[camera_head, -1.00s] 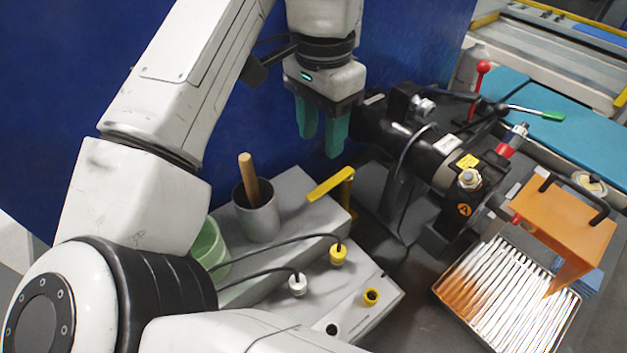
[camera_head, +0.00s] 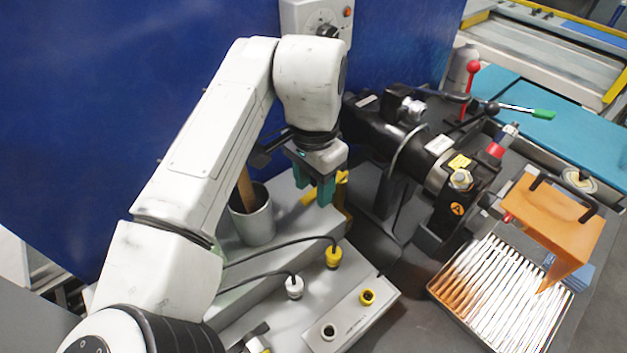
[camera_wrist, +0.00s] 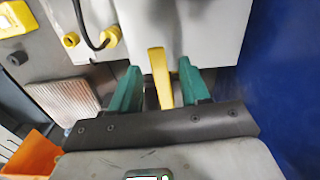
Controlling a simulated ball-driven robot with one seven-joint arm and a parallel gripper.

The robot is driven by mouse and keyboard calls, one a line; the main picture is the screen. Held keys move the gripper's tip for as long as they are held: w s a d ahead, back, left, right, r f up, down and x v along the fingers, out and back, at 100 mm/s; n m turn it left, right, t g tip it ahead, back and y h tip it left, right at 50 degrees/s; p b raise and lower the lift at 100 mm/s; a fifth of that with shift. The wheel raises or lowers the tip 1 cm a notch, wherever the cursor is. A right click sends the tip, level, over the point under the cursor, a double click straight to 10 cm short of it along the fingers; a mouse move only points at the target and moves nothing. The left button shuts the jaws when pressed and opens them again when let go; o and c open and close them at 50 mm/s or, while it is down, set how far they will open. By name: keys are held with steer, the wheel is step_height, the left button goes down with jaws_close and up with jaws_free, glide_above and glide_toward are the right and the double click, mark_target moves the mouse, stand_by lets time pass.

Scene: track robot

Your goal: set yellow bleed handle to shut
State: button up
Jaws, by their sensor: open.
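The yellow bleed handle (camera_head: 318,189) sits on the grey block by the black machine, partly hidden behind my gripper in the head view. In the wrist view the yellow handle (camera_wrist: 159,75) runs lengthwise between the two teal fingers of my gripper (camera_wrist: 157,88). The fingers stand apart on either side of it, with a visible gap at each side. My gripper (camera_head: 312,192) is open and points down over the handle. Whether it touches the handle cannot be told.
The black machine (camera_head: 425,150) stands close right of my gripper. A metal cup (camera_head: 254,222) with a wooden handle is at left. Yellow (camera_head: 334,257) and white (camera_head: 294,287) cable plugs stand in front. An orange block (camera_head: 550,225) and a ribbed tray (camera_head: 500,295) are at right.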

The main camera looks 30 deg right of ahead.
jaws_close()
stand_by(0.4)
